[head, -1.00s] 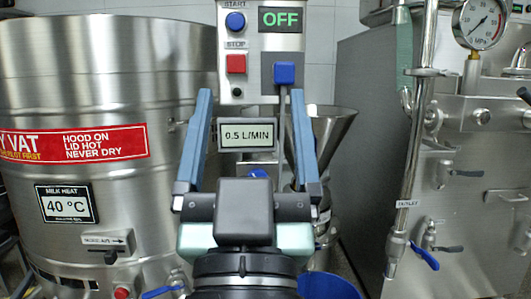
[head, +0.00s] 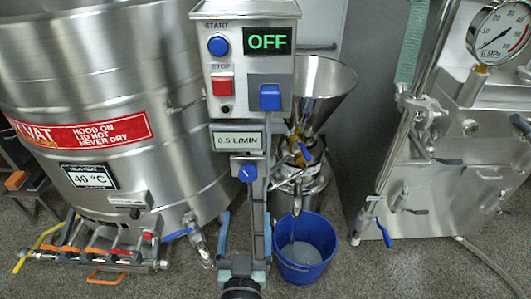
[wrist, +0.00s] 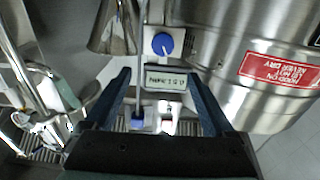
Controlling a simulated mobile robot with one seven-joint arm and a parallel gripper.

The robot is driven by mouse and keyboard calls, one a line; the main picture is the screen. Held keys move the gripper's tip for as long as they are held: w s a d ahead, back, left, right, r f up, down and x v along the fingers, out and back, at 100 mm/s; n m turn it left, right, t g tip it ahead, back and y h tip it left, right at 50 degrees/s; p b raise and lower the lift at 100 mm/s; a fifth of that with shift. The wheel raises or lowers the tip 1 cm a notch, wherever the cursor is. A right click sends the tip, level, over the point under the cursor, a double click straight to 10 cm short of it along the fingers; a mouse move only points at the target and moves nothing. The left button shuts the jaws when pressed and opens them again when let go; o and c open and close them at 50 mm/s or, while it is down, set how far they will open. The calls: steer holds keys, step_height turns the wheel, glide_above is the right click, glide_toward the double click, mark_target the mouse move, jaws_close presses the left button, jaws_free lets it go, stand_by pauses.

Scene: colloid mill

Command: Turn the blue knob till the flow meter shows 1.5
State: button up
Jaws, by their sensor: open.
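The blue knob (head: 247,172) sits on a white plate on the front of the grey control column, and a white pointer mark shows on it. Above it the flow meter (head: 238,140) reads 0.5 L/MIN. In the wrist view the scene is upside down, with the knob (wrist: 162,44) above the flow meter (wrist: 165,83). My gripper (head: 246,219) is open and empty, with its fingers pointing up below the knob in the head view. In the wrist view the gripper (wrist: 156,73) has its fingertips apart on either side of the meter, short of the knob.
Above are a blue start button (head: 217,46), a red stop button (head: 222,86), a blue switch (head: 270,97) and a display (head: 267,41) reading OFF. A steel vat (head: 190,90) stands left, a hopper (head: 322,90) and blue bucket (head: 325,270) right.

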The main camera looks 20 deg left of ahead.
mark_target(248, 177)
steer(key=b+x, duration=0.1)
steer(key=x, duration=0.3)
steer(key=f+b+x, duration=0.1)
steer(key=x, duration=0.3)
steer(key=b+x, duration=0.1)
steer(key=x, duration=0.3)
steer(key=shift+w+a+f+b, duration=0.15)
steer(key=shift+a+f+b, duration=0.1)
steer(key=shift+b, duration=0.1)
steer(key=c, duration=1.4)
steer(key=shift+r+n, duration=0.1)
steer(key=shift+n, duration=0.2)
